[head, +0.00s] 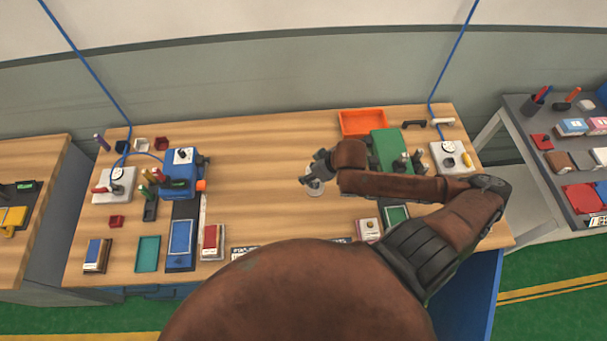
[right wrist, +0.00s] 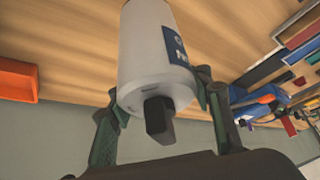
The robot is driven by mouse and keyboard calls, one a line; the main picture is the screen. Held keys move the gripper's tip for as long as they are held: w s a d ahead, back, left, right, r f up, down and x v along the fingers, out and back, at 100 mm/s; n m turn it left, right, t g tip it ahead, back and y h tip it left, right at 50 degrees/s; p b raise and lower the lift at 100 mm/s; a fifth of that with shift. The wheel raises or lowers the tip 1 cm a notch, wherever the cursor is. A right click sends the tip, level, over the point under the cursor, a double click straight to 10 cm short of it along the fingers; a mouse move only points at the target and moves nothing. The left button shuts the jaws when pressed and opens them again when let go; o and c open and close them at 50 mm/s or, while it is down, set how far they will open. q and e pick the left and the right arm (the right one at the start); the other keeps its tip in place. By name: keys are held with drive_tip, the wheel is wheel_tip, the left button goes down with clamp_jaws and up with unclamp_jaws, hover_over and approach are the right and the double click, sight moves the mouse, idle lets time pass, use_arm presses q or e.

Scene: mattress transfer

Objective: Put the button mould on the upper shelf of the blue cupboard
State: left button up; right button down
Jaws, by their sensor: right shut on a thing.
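My right gripper (head: 316,170) is over the middle of the wooden table. In the right wrist view, its two fingers (right wrist: 160,115) are on either side of a white cylinder (right wrist: 150,55) with a blue label and a dark stub, and it is shut on it. Part of this cylinder shows in the head view (head: 314,188). The label is only partly visible, so I cannot confirm that it is the button mould. A blue panel (head: 475,300), possibly the blue cupboard, stands below the table's front right. No shelf shows in it. My left gripper is not in view.
The wooden table (head: 250,150) is clear around its middle. A blue machine (head: 180,170) stands left, a green machine (head: 388,148) right, with an orange tray (head: 362,122) behind. Blue cables hang at both sides. A grey side table (head: 520,112) stands at right.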

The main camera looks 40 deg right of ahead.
drive_tip(key=shift+w+d+f+p, duration=0.2)
drive_tip(key=shift+w+d, duration=0.05)
drive_tip(key=shift+w, duration=0.35)
drive_tip(key=shift+w+d+f+p, duration=0.2)
drive_tip(key=shift+w, duration=0.35)
drive_tip(key=shift+w+d+f, duration=0.35)
drive_tip(key=shift+w+f, duration=0.4)
drive_tip(key=shift+f, duration=0.75)
drive_tip(key=shift+w+d+f, duration=0.3)
drive_tip(key=shift+w+f, duration=0.4)
drive_tip(key=shift+f, duration=0.85)
drive_tip(key=shift+w+d+f, duration=0.35)
drive_tip(key=shift+w+f, duration=0.4)
drive_tip(key=shift+f, duration=0.75)
drive_tip(key=c, duration=1)
unclamp_jaws()
drive_tip(key=shift+f, duration=0.15)
